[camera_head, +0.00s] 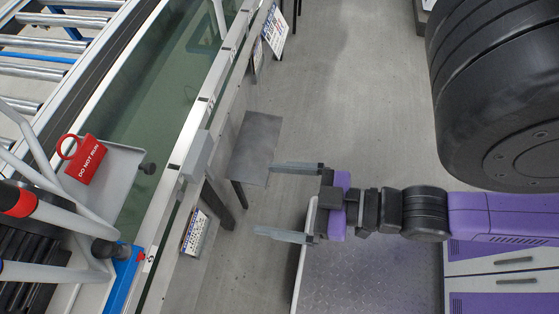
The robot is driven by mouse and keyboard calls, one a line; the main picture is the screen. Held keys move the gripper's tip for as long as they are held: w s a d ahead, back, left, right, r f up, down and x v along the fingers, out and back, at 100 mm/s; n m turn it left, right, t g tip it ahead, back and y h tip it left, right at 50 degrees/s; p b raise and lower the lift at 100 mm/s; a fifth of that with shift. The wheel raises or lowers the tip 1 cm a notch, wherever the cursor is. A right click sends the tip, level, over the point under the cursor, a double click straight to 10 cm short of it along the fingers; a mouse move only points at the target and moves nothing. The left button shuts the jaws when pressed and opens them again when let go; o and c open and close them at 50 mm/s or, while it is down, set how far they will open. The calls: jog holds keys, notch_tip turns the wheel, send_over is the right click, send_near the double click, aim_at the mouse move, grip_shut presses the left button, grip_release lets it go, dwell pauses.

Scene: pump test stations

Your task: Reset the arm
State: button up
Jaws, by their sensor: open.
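My gripper (288,202) is left of the picture's middle, at the end of my purple and black arm that reaches in from the right. Its two grey fingers point left and stand wide apart, with nothing between them. The upper finger overlaps the edge of a small grey plate (257,143) in the picture; I cannot tell if they touch. The lower finger shows over bare floor.
A long bench with a green surface (158,130) runs diagonally on the left. A red "DO NOT RUN" tag (85,160) sits on a grey tray (120,185) beside white pipes. Roller conveyor (45,45) is at upper left. Grey floor (360,110) is clear at upper middle.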

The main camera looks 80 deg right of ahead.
jog(key=shift+s+r, duration=0.2)
jog(key=shift+s, duration=0.1)
jog(key=shift+r, duration=0.1)
notch_tip(320, 180, up, 4)
jog(key=p, duration=0.4)
jog(key=shift+r+p, duration=0.15)
jog(key=shift+p, duration=0.15)
